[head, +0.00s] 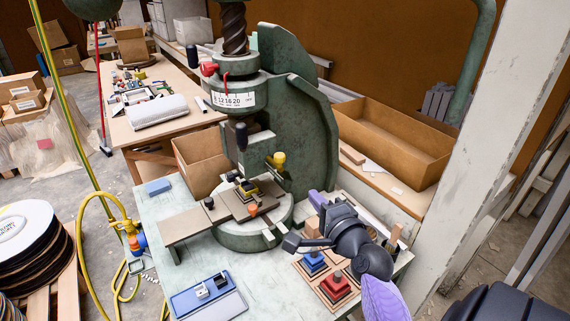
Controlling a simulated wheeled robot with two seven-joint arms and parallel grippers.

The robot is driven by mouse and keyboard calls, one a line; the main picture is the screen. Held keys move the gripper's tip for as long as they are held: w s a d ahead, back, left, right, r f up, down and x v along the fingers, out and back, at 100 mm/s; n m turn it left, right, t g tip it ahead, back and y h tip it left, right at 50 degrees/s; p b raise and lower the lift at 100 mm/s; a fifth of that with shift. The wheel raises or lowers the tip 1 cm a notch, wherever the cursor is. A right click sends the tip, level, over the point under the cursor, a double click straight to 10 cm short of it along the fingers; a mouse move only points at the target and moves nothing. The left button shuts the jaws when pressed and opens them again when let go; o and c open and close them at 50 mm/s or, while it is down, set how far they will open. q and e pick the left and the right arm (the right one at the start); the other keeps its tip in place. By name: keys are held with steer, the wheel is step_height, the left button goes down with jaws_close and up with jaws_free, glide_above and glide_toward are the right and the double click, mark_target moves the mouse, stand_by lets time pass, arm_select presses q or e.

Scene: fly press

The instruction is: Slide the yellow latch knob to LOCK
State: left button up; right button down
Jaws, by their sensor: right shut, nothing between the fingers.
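The fly press (300,130) is a dark green machine standing on a pale green bench. The yellow latch knob (279,158) sits on the front of its frame, right of the ram, by a small yellow and dark plate. Lettering for LOCK is too small to read, so I cannot tell the latch's position. My right gripper (287,243) is shut and empty, reaching in from the lower right. It is in front of and below the knob, near the right edge of the press's round base, clearly apart from the knob. My left gripper is not in view.
A red and a blue stepped block stand on a wooden board (325,291) under my right arm. A blue tray (205,297) lies at the bench front. A flat bar (187,224) crosses the press base. A cardboard box (202,158) stands behind left; a white post (488,120) rises right.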

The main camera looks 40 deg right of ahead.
mark_target(280, 159)
steer(key=b+x, duration=0.2)
steer(key=x, duration=1.1)
steer(key=shift+w+f, duration=0.1)
steer(key=shift+w, duration=0.1)
steer(key=shift+w+d, duration=0.15)
steer(key=shift+w, duration=0.1)
steer(key=shift+b+x, duration=0.75)
steer(key=shift+x, duration=0.2)
steer(key=shift+w, duration=0.2)
steer(key=shift+r, duration=0.25)
